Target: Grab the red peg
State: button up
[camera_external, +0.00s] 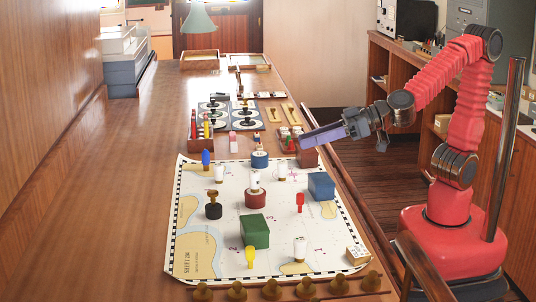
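A small red peg (300,202) stands on the right part of the white chart (185,262), left of and a little nearer than the blue block (321,186). My gripper (306,141) is above the right edge of the table, farther back than the red peg and apart from it. It points left, and its purple-grey fingers show nearly side on. I cannot tell whether they are open or shut. I see nothing held between them.
A green block (254,231), a yellow peg (251,257), a white piece (300,248) and a dark red disc (255,198) stand on the chart. Several brown knobs line the front edge. A rack (199,146) of coloured items stands behind. The table's left side (120,210) is clear.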

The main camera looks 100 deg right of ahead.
aim_at(300, 202)
jog(key=d+f+h, duration=0.1)
jog(key=f, duration=0.4)
jog(key=s+f+g+h, duration=0.1)
jog(key=f, duration=0.5)
jog(key=d+f+m+h, duration=0.1)
jog(key=f, duration=0.4)
jog(key=shift+s+d+f, duration=0.15)
jog(key=shift+s+d, duration=0.05)
jog(key=shift+d, duration=0.15)
jog(key=shift+x, duration=1.25)
jog(key=shift+x, duration=2.55)
jog(key=shift+s, duration=0.1)
